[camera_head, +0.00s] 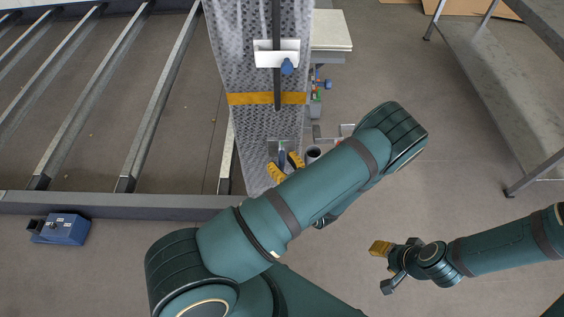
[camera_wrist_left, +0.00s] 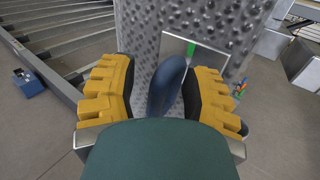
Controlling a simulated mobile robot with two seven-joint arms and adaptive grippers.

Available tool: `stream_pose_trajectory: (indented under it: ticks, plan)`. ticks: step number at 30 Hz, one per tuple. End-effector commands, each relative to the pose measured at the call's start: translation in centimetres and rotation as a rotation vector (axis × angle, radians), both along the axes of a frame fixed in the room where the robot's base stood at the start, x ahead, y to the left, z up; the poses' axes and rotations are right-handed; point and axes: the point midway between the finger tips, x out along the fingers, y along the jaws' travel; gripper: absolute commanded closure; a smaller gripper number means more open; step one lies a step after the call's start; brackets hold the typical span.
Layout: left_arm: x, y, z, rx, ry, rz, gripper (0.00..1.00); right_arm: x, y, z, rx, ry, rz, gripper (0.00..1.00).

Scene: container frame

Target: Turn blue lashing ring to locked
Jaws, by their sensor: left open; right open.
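The blue lashing ring (camera_wrist_left: 166,84) shows in the left wrist view as a dark blue elongated shape in front of a metal plate with a green mark (camera_wrist_left: 191,47) on the dimpled grey post. In the head view a bit of the ring (camera_head: 282,157) shows at the post's lower end. My left gripper (camera_head: 285,168) is open, its yellow fingers (camera_wrist_left: 160,92) on either side of the ring. A gap shows on the left; contact on the right I cannot tell. The ring's lower part is hidden by my gripper. My right gripper (camera_head: 384,268) is open and empty, well to the right.
The dimpled post (camera_head: 240,70) carries an orange band (camera_head: 241,99), a dark bar and a white bracket (camera_head: 264,58) with a blue knob (camera_head: 287,67). Metal rails (camera_head: 155,110) lie left. A blue box (camera_head: 62,229) sits lower left. A grey bench (camera_head: 490,80) stands right.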

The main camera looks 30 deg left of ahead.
Motion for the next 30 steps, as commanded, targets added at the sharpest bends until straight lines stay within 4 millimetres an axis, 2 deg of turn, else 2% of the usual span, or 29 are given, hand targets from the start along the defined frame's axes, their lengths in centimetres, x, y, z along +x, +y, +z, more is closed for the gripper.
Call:
stream_pose_trajectory:
  ticks: [7, 8, 12, 30]
  plan:
    - [0.06, 0.08, 0.02, 0.000, 0.000, 0.000, 0.52, 0.01, 0.00, 0.00, 0.000, 0.000, 0.000, 0.53]
    - [0.06, 0.08, 0.02, 0.000, 0.000, -0.001, 0.50, 0.01, 0.00, 0.00, 0.000, 0.000, 0.000, 0.53]
    - [0.04, 0.08, 0.01, 0.000, 0.000, 0.000, 0.99, 0.00, 0.00, 0.00, 0.000, 0.000, 0.000, 0.53]
    - [-0.24, 0.45, 0.00, -0.057, -0.033, 0.006, 1.00, -0.15, 0.03, 0.69, 0.000, 0.004, 0.001, 0.53]
